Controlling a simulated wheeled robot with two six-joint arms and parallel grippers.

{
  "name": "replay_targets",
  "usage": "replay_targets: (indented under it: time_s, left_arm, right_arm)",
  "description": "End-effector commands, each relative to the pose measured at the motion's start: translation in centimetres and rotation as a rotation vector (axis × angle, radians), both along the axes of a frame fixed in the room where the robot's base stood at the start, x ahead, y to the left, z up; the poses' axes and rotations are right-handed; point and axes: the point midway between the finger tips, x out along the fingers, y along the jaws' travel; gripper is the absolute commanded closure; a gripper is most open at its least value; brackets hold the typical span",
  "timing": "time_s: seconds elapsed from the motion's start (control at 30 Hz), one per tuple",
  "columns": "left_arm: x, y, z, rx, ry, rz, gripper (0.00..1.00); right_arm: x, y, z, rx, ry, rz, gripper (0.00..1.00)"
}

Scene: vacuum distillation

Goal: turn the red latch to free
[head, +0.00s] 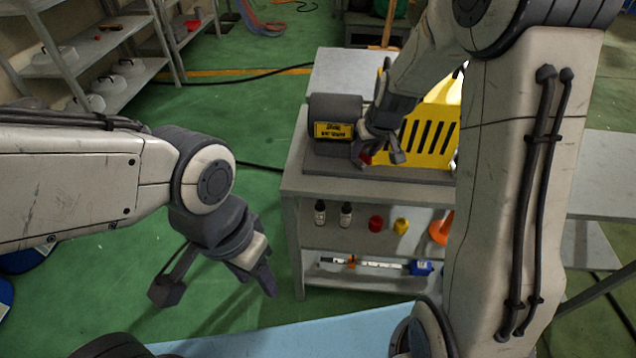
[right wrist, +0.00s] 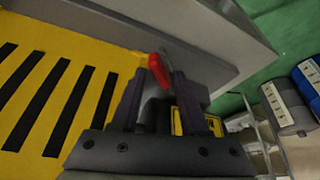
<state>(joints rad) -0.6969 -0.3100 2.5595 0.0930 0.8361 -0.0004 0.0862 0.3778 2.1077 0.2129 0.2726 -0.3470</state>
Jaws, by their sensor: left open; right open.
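The red latch (right wrist: 158,68) shows in the right wrist view between and just beyond the fingertips of my right gripper (right wrist: 157,95). In the head view only a small red part of the latch (head: 366,157) shows beside my right gripper (head: 379,156), which is open and points down. The latch is by the dark motor housing (head: 335,107) and the yellow slotted guard (head: 432,132). Whether a finger touches the latch I cannot tell. My left gripper (head: 217,286) is open and empty over the floor, left of the bench.
The grey bench (head: 291,180) carries the machine. Its lower shelves hold dark bottles (head: 333,214), a red jar (head: 376,223), a yellow jar (head: 401,226), an orange cone (head: 441,230) and a blue-ended tool (head: 420,267). Green floor (head: 240,110) is open to the left.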

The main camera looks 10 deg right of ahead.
Motion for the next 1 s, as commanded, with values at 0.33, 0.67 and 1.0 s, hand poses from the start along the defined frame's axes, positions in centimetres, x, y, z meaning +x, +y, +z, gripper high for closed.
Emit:
replay_targets:
  time_s: [0.33,0.67,1.0]
  left_arm:
    - [0.0,0.0,0.1,0.001,0.001,0.0,0.5]
    - [-0.1,0.1,-3.5,0.001,0.002,0.0,0.5]
    - [0.0,0.0,-2.4,0.0,0.0,0.0,0.5]
  right_arm:
    - [0.0,0.2,-0.3,-0.001,-0.002,-0.16,0.53]
    - [-0.1,0.3,0.7,0.001,-0.008,-0.347,0.53]
    - [-2.8,1.0,7.3,0.002,-0.006,-0.346,0.53]
